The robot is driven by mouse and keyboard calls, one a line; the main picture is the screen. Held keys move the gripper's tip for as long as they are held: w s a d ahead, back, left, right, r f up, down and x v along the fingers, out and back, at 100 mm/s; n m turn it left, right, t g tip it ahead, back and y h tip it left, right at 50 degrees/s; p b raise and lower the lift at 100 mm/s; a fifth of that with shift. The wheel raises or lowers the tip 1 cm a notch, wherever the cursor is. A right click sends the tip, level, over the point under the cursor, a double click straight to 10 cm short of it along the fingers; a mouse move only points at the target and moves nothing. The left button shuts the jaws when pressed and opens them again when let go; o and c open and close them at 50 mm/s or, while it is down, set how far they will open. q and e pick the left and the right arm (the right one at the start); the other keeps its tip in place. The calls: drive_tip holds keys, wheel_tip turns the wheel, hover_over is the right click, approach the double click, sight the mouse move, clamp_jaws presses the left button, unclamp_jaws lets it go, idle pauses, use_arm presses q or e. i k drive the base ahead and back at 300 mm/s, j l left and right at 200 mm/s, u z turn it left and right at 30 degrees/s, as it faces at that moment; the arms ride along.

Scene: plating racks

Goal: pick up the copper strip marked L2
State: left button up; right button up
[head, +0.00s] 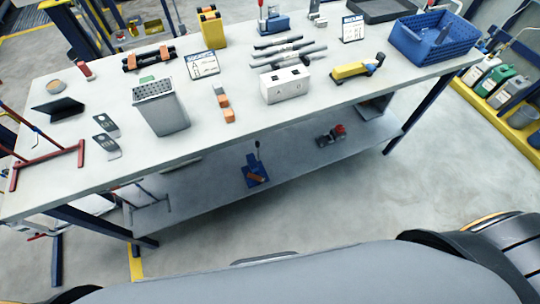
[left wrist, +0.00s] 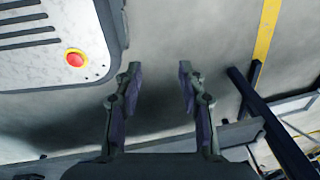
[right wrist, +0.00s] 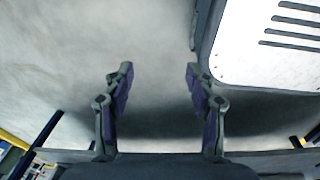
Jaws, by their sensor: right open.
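I cannot make out a copper-coloured strip or a readable L2 mark in the head view. Two small grey marked plates, one farther back (head: 106,124) and one nearer (head: 108,147), lie on the left part of the workbench (head: 200,150). Their marks are too small to read. My left gripper (left wrist: 160,72) is open and empty in the left wrist view, over bare floor. My right gripper (right wrist: 157,72) is open and empty in the right wrist view, also over floor. Neither gripper shows in the head view, and both are away from the plates.
A red rack frame (head: 80,153) stands at the bench's left end, near a dark wedge (head: 58,108). A grey perforated bin (head: 168,115), a white box (head: 285,86), a yellow tool (head: 350,71) and a blue crate (head: 437,38) stand farther right. The front bench edge is mostly clear.

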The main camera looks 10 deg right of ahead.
sight(254, 177)
drive_tip(key=i+l+u, duration=0.1)
drive_tip(key=i+u, duration=0.35)
drive_tip(key=i+l+u, duration=0.2)
drive_tip(key=i+u, duration=0.25)
drive_tip(key=k+j, duration=0.05)
drive_tip(key=k, duration=0.05)
